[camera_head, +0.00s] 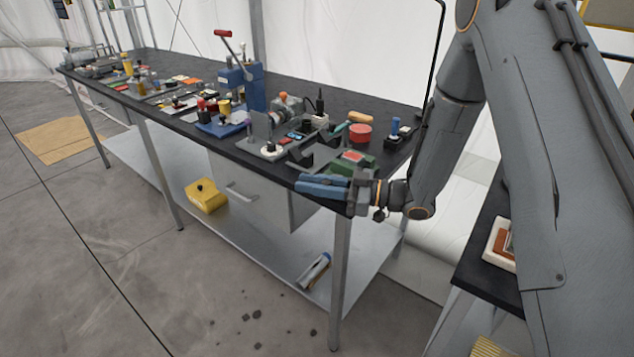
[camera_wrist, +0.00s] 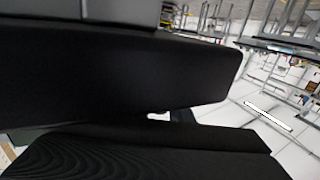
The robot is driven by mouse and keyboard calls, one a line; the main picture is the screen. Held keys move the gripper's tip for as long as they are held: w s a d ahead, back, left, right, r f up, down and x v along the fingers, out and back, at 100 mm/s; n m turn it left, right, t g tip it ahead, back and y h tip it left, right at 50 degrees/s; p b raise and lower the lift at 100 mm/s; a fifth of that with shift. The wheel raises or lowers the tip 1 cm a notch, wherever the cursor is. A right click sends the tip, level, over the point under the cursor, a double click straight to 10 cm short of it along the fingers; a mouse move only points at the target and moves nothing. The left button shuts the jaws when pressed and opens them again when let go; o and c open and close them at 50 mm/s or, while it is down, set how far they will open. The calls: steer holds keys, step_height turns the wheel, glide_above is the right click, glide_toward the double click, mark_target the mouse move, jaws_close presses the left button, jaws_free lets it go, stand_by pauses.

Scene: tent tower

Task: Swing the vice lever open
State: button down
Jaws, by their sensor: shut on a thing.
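My gripper (camera_head: 325,188) is at the near right corner of the black workbench (camera_head: 330,98), level with its front edge. A dark grey clamp-like body, which looks like the vice (camera_head: 303,156), sits on the bench just behind it. In the wrist view the two black fingers of my gripper (camera_wrist: 185,118) lie close together and fill much of the picture. A narrow gap shows between them, with a small dark piece in it. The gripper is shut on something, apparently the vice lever. The lever is mostly hidden by the fingers, so its angle cannot be told.
A green block with a red top (camera_head: 353,160) and a red round tin (camera_head: 360,134) stand close behind my gripper. A blue press with a red handle (camera_head: 240,80) stands farther left. A drawer (camera_head: 245,190) hangs below the bench.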

steer(key=c, duration=1.6)
jaws_free()
steer(key=shift+s+d+b, duration=0.2)
steer(key=shift+d+b, duration=0.1)
steer(key=shift+d, duration=1)
steer(key=shift+s+d+b, duration=0.25)
steer(key=shift+d+b, duration=0.1)
steer(key=shift+d, duration=0.95)
steer(key=shift+s+d+b, duration=0.2)
steer(key=shift+d+b, duration=0.1)
steer(key=shift+d, duration=1)
